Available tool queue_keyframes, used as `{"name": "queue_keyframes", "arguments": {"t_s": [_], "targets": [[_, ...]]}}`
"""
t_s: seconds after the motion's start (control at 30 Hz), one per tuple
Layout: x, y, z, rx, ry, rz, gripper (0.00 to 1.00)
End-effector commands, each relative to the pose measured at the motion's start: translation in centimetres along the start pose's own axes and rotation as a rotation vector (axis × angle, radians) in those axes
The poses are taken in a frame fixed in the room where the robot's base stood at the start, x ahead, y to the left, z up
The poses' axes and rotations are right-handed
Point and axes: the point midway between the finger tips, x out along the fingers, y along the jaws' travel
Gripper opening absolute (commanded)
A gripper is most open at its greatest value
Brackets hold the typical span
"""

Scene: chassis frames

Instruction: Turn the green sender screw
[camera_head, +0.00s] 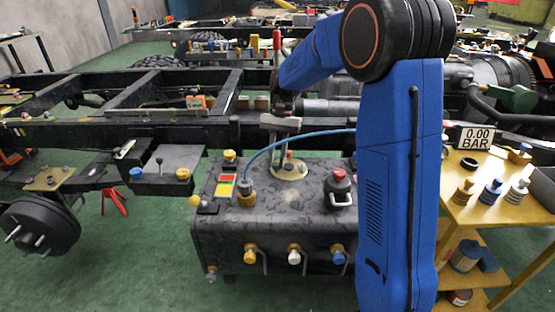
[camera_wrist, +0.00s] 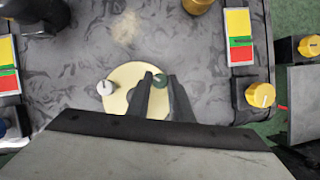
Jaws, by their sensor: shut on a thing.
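The green sender screw (camera_wrist: 159,80) sits at the right side of a round pale-yellow sender plate (camera_wrist: 120,74) on top of a dark tank. My gripper (camera_wrist: 161,88) is shut on the green screw, one dark finger on each side of it. The fingers hide part of the screw and plate. A white screw (camera_wrist: 105,88) stands on the left side of the same plate. In the head view the plate (camera_head: 291,174) lies on the tank top (camera_head: 310,206) below my gripper. The screw is too small to make out there.
A blue hose (camera_head: 290,137) arches over the tank from a brass fitting (camera_head: 246,194). A red-topped black valve (camera_head: 340,184) stands right of the plate. Yellow, white and blue fittings line the tank front. A wooden table (camera_head: 485,213) with small parts stands at right.

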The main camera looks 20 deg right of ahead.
Motion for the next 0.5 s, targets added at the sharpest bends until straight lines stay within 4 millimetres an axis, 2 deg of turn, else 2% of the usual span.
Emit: {"name": "queue_keyframes", "arguments": {"t_s": [0.5], "targets": [[0.02, -0.45, 0.10, -0.445, 0.001, 0.185, 0.00]]}}
